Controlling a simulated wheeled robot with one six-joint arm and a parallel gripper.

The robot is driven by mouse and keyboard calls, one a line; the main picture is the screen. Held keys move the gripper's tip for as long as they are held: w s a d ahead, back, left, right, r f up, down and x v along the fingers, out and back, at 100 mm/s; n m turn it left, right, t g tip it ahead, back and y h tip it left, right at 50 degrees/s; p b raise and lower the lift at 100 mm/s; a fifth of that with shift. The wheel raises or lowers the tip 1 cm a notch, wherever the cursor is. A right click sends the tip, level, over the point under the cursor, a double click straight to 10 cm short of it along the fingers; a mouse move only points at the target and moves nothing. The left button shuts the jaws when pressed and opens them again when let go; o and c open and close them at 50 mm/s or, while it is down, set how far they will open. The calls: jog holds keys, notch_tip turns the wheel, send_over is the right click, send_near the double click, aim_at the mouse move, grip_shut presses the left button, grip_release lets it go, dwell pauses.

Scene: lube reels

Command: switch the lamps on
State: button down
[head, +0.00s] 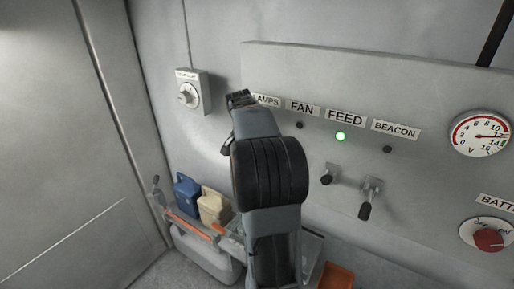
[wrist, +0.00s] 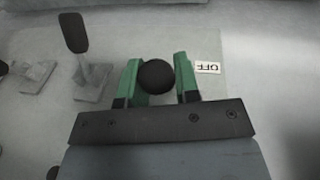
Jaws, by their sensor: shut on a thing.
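In the wrist view my gripper (wrist: 157,78) has its two green fingers on either side of a round black knob (wrist: 157,76) and is shut on it. An upside-down OFF label (wrist: 207,67) lies just right of the fingers. In the head view the LAMPS label (head: 266,100) is partly covered by my arm. The lamps' light and switch, and my fingertips, are hidden there behind my arm.
A lever with a black handle (wrist: 73,33) stands left of the fingers. In the head view the FEED light (head: 340,136) glows green; the FAN (head: 299,125) and BEACON (head: 387,150) lights are dark. A battery knob (head: 488,240) and a voltmeter (head: 481,133) sit at right.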

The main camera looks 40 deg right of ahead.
jog(key=shift+r, duration=0.1)
dwell(0.4)
jog(key=c, duration=0.8)
grip_release()
jog(key=shift+c, duration=0.2)
jog(key=v, duration=1.3)
jog(key=shift+r+p, duration=0.4)
jog(key=shift+d, duration=0.15)
